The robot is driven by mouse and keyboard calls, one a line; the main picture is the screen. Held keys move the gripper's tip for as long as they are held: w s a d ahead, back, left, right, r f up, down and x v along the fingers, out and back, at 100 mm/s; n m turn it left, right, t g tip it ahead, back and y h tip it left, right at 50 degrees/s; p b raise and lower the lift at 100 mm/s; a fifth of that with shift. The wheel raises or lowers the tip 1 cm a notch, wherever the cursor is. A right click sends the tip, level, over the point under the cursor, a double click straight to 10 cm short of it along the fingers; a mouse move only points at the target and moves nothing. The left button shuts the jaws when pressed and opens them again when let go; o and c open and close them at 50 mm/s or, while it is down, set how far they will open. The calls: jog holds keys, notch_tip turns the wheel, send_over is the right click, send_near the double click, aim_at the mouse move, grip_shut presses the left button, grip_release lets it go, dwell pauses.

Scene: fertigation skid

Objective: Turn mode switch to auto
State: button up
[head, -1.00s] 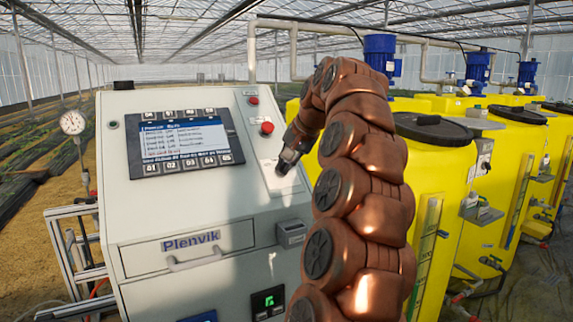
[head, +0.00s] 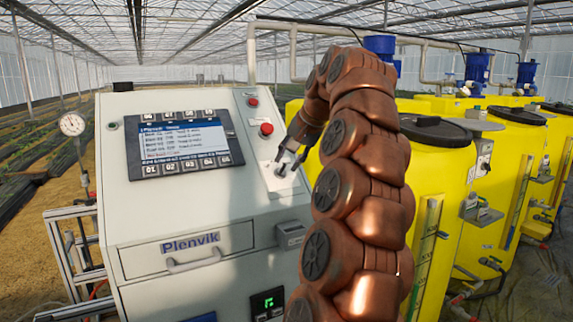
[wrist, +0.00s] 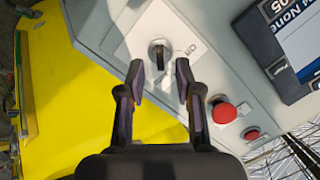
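The mode switch (wrist: 157,50) is a dark rotary knob on a light plate (wrist: 133,42) on the sloped cabinet face. In the head view the switch (head: 281,170) shows just beyond my fingertips. My gripper (wrist: 160,80) is open and empty, its two fingers apart. In the wrist view the knob lies ahead of the gap between the fingertips, and no contact with it shows. In the head view my gripper (head: 290,162) is over the plate. The lettering beside the knob is only partly visible and its position cannot be read.
A red emergency button (head: 266,129) sits above the switch plate, with a smaller red button (head: 252,102) higher up. A display panel (head: 178,143) is to the left. Yellow tanks (head: 440,190) stand to the right of the cabinet (head: 135,215).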

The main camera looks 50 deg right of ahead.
jog(key=shift+v, duration=2.35)
jog(key=w+a+f+n+g+y+p, duration=0.1)
jog(key=a+f+n, duration=0.1)
jog(key=a, duration=0.5)
jog(key=w+a+f+n+g+y, duration=0.1)
jog(key=w+a+f+n, duration=0.1)
jog(key=a, duration=0.6)
jog(key=s+a+f+n+g+p, duration=0.1)
jog(key=s+a+f+n, duration=0.1)
jog(key=a+f, duration=0.35)
jog(key=s+a+f+n+g, duration=0.2)
jog(key=s+a+f, duration=0.1)
jog(key=a, duration=0.5)
jog(key=s+a+f+n+g+p, duration=0.1)
jog(key=s+a+f, duration=0.3)
jog(key=s+f, duration=0.5)
jog(key=s+a+f+n+g+h, duration=0.1)
jog(key=s+a+f+n+g, duration=0.2)
jog(key=s+f, duration=0.6)
jog(key=s+a, duration=0.1)
jog(key=s, duration=0.4)
jog(key=shift+s+a+f+p, duration=0.15)
jog(key=shift+a+f+p, duration=0.05)
jog(key=shift+f+p, duration=0.2)
